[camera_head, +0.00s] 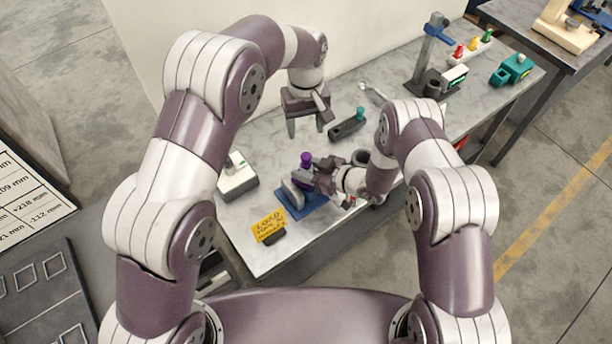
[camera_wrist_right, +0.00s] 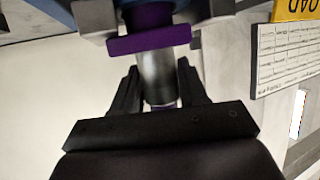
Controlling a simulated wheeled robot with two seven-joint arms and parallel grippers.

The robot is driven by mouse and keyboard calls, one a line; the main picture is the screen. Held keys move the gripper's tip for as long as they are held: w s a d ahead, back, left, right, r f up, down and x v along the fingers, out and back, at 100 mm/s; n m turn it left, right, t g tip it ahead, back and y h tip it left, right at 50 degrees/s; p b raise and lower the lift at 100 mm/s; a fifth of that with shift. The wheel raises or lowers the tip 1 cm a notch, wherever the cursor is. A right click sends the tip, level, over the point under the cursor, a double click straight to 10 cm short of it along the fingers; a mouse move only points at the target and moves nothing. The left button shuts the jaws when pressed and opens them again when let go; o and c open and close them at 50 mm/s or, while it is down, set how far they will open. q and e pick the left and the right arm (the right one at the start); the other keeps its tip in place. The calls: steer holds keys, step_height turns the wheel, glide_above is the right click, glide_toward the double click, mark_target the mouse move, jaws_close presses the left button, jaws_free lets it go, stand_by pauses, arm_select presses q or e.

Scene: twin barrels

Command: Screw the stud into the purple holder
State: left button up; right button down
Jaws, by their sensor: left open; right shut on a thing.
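The purple holder (camera_wrist_right: 148,38) has a wide flange and sits between grey blocks near a blue part in the right wrist view. The stud (camera_wrist_right: 156,75), a silver cylinder, lies in line with the holder and appears to meet its flange; the contact is hard to tell. My right gripper (camera_wrist_right: 157,88) is shut on the stud, one dark finger on each side. In the head view my right gripper (camera_head: 320,178) is beside a purple piece (camera_head: 306,159) above the blue fixture base (camera_head: 312,207). My left gripper (camera_head: 308,121) is open and empty, raised above the bench behind it.
The marble bench (camera_head: 262,160) carries a white-topped box (camera_head: 237,178) at left and a yellow sign (camera_head: 268,228) at the front. A dark tool with a teal end (camera_head: 347,126) and a wrench (camera_head: 373,92) lie farther back. A grey-blue stand (camera_head: 432,55) is at the far right.

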steer(key=c, duration=0.5)
jaws_free()
steer(key=shift+s+d, duration=0.1)
steer(key=shift+d, duration=0.15)
arm_select(q)
step_height(320, 180, down, 4)
steer(key=b, duration=0.3)
steer(key=shift+r, duration=0.25)
steer(key=shift+b, duration=0.3)
arm_select(e)
steer(key=v, duration=1.2)
steer(key=shift+r, duration=0.1)
